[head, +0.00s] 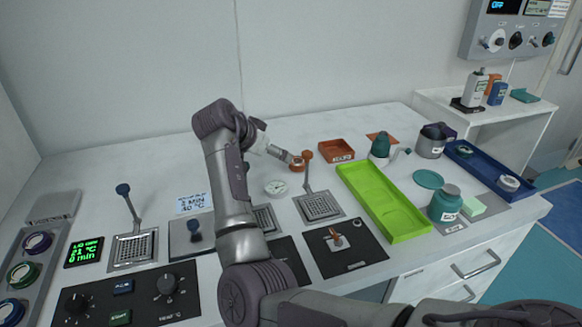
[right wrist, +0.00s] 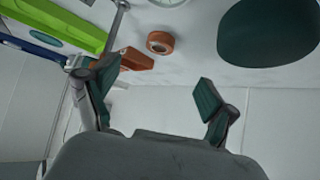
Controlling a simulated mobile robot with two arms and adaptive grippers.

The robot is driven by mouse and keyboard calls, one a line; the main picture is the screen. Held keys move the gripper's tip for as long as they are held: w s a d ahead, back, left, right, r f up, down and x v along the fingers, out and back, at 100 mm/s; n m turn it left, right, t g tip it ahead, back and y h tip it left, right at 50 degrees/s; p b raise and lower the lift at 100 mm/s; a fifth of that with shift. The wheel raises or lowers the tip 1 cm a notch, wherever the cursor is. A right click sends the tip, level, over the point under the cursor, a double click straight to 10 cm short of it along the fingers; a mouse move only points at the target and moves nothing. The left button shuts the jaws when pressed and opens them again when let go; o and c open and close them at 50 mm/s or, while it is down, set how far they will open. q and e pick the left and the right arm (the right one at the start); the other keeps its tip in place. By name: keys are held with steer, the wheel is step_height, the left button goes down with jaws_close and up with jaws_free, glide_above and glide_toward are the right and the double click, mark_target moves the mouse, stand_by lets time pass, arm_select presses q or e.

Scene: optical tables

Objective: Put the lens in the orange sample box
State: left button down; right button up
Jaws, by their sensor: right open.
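The orange sample box (head: 337,150), an open labelled tray, stands at the back of the table, left of the lime tray. My right gripper (head: 293,159) is left of it, above the table. In the right wrist view its fingers (right wrist: 155,92) are apart with nothing between them. A pale round dish-like disc (head: 276,187) lies nearer the front, and a white ring (head: 508,183) sits in the blue tray. I cannot tell which of these is the lens. My left gripper is not in view.
The lime tray (head: 398,228) and blue tray (head: 463,153) lie to the right. The back strip left of my arm is clear.

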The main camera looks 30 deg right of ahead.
glide_toward(297, 161)
steer(key=x, duration=0.4)
steer(key=shift+s+a+f, duration=0.15)
steer(key=shift+s+f, duration=0.05)
steer(key=shift+s, duration=0.15)
steer(key=shift+w+r+p+x, duration=0.15)
steer(key=shift+p+x, duration=0.1)
steer(key=shift+x, duration=1.1)
steer(key=shift+w+r+p+x, duration=0.1)
steer(key=shift+w+p+x, duration=0.1)
steer(key=shift+x, duration=1.1)
steer(key=c, duration=1.4)
steer(key=shift+r, duration=0.1)
steer(key=shift+r, duration=0.6)
step_height(297, 161, up, 3)
steer(key=shift+f, duration=0.1)
steer(key=s+d+r, duration=0.2)
steer(key=s, duration=0.1)
steer(key=s+d+r, duration=0.2)
steer(key=s, duration=0.1)
steer(key=s+d+r, duration=0.2)
steer(key=s+d, duration=0.1)
steer(key=shift+s+d+r+b, duration=0.1)
steer(key=shift+s+r+b, duration=0.2)
steer(key=shift+r+b, duration=0.1)
